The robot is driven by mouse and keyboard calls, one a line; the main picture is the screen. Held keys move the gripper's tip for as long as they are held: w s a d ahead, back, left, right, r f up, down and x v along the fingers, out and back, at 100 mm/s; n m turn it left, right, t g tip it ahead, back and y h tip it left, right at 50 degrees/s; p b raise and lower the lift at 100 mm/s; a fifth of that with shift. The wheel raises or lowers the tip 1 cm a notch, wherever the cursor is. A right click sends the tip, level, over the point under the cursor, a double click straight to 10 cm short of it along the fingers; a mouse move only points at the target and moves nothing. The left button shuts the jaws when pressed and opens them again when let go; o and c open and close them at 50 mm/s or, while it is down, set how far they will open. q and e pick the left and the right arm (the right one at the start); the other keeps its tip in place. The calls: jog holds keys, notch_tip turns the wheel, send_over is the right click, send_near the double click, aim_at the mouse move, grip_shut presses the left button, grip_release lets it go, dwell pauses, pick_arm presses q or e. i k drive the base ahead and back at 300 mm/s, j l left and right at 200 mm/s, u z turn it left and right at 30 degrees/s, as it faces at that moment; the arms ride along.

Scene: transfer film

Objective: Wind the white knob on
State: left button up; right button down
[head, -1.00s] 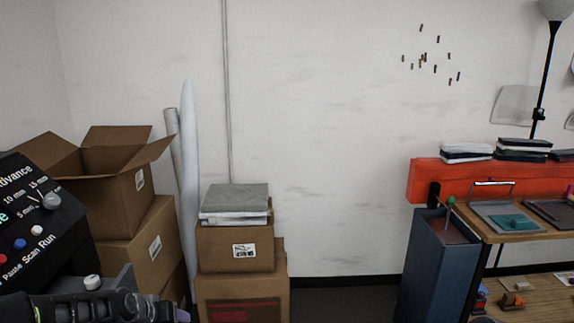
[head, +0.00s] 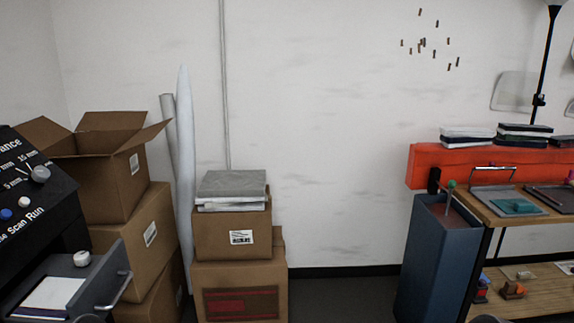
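A black machine (head: 40,222) stands at the left edge, its panel marked with words including Scan and Run. A short white knob (head: 82,258) stands upright on the machine's grey lower part, above a tray-like section (head: 95,291) with a metal handle. A white sheet (head: 48,297) lies in that section. The panel also carries a grey dial (head: 40,174), a blue button (head: 6,214) and a small white button (head: 25,201). Neither gripper's fingers show. Small dark rounded parts at the bottom edge may be my arms.
Stacked cardboard boxes (head: 146,236) and white rolls (head: 185,170) stand behind the machine. More boxes (head: 235,276) with grey and white items on top stand right of them. A blue-grey bin (head: 436,262) and wooden shelves (head: 535,207) are at the right. Floor between is clear.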

aim_at(81, 258)
jog(key=i+l+u, duration=0.4)
jog(key=l, duration=0.25)
jog(key=i+l+u, duration=0.2)
jog(key=l, duration=0.2)
jog(key=k+j, duration=0.05)
jog(key=k, duration=0.05)
